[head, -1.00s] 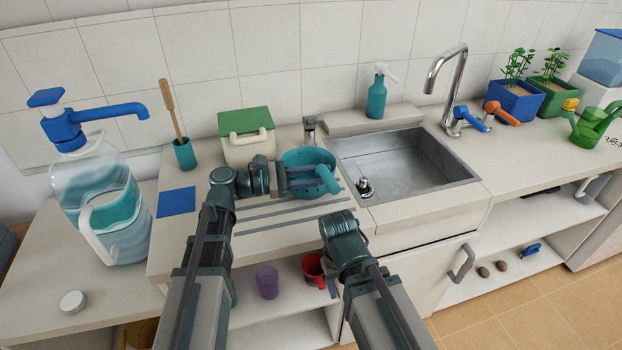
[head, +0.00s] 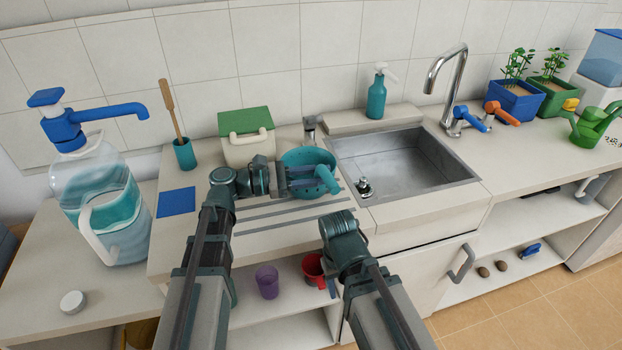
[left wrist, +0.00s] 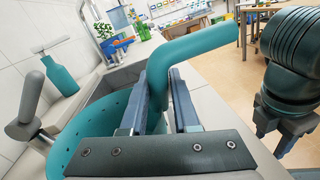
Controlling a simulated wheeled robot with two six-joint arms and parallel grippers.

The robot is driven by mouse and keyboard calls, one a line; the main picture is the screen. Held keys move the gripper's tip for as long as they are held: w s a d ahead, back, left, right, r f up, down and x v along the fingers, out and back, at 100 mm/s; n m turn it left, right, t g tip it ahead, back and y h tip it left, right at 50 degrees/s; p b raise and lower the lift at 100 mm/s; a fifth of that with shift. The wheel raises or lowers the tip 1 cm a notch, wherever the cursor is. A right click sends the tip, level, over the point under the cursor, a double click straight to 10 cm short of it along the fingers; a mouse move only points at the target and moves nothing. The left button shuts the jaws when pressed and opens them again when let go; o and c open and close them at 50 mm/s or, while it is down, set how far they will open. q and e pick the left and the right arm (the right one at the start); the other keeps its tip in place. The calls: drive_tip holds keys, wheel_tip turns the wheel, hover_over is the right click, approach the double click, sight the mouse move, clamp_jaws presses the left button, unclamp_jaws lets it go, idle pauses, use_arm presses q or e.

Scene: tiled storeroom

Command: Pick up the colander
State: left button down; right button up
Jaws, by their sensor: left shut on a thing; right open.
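The teal colander (head: 306,158), a bowl with small holes, is on the ribbed drainboard left of the sink; I cannot tell whether it touches the board. My left gripper (head: 304,181) reaches it from the left. In the left wrist view, the fingers of my left gripper (left wrist: 168,105) are closed on the colander's bent teal handle, and the perforated bowl of the colander (left wrist: 92,125) lies left of the fingers. My right gripper hangs lower, in front of the counter edge; in the left wrist view its fingers (left wrist: 275,128) are apart and empty.
The steel sink (head: 400,165) with a tall faucet (head: 450,75) is right of the colander. A green-lidded box (head: 247,140) stands behind left. A blue mat (head: 176,201) lies left. A purple cup (head: 267,281) and red mug (head: 313,268) are on the shelf below.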

use_arm(q)
drive_tip(key=shift+r, duration=0.25)
wheel_tip(320, 180, up, 18)
drive_tip(key=p, duration=1.8)
drive_tip(key=shift+f, duration=0.2)
